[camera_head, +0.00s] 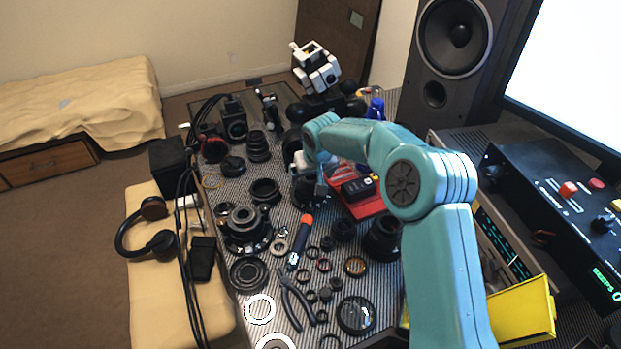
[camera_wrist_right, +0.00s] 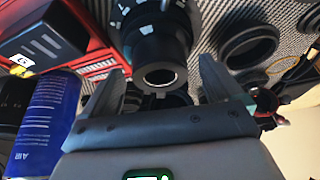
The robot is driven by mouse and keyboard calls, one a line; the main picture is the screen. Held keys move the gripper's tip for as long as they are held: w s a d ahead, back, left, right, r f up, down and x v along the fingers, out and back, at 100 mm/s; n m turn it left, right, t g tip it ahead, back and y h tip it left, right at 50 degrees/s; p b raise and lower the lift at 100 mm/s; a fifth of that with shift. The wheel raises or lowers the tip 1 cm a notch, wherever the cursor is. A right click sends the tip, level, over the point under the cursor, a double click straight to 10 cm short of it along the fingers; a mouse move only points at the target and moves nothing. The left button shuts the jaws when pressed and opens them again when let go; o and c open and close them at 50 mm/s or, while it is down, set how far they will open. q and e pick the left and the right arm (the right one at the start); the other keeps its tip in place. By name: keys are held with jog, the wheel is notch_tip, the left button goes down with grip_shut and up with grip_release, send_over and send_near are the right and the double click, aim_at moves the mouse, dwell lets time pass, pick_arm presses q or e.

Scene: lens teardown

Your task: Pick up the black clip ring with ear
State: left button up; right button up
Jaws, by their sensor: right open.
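I cannot single out the black clip ring with ear; several small dark rings lie on the striped mat, and some parts are hidden by my arm. In the head view my right gripper (camera_head: 310,190) is low over the middle of the mat, partly hidden by its own wrist. In the right wrist view its two fingers (camera_wrist_right: 162,82) are spread apart. A black lens barrel (camera_wrist_right: 158,55) with an open end shows between and beyond them; I cannot tell whether they touch it. A dark ring (camera_wrist_right: 250,46) lies to the right there. My left gripper is not in view.
A red tray (camera_head: 362,206) with a black box is right of the gripper. A blue can (camera_wrist_right: 48,110) is close to the left finger. Pliers (camera_head: 294,300), an orange-handled screwdriver (camera_head: 301,240) and lens parts crowd the mat's front. A tall speaker (camera_head: 450,60) stands at the back right.

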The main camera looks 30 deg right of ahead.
jog(key=shift+r, duration=0.1)
jog(key=shift+c, duration=0.2)
jog(key=c, duration=1.1)
jog(key=shift+o, duration=0.2)
